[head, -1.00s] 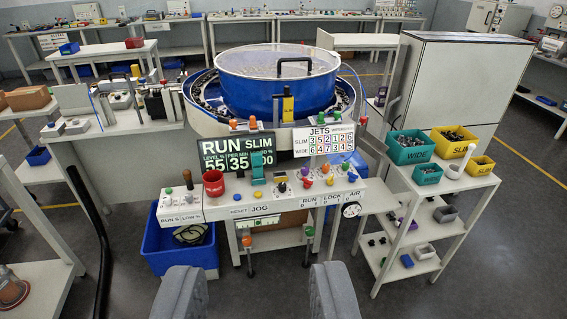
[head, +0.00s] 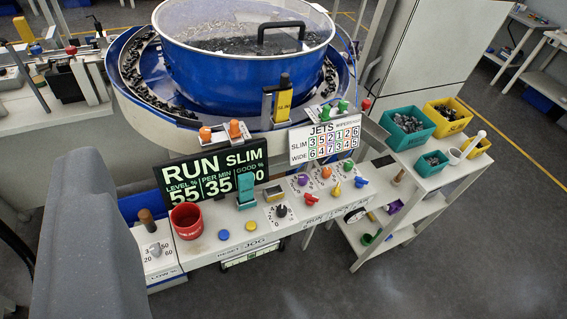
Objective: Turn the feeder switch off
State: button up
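The feeder's control panel stands in front of the blue bowl (head: 250,75). A red knob (head: 310,199) sits just above the RUN label, its handle angled. A yellow knob (head: 336,190) sits by the LOCK label, and a blue knob (head: 361,182) by the AIR label. The display (head: 212,175) reads RUN SLIM, 55, 35. One grey finger of my gripper (head: 88,215) fills the left foreground, well left of the red knob and apart from it. My other finger is not seen, and nothing is seen held.
A red cup (head: 187,220), a teal lever (head: 246,191) and a black dial (head: 281,211) crowd the panel left of the red knob. Purple and orange knobs stand behind it. A shelf with green bins (head: 407,126) and yellow bins stands to the right. Floor in front is clear.

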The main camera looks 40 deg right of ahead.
aim_at(310, 200)
jog(key=z, duration=0.1)
jog(key=i, duration=1)
jog(key=z, duration=0.25)
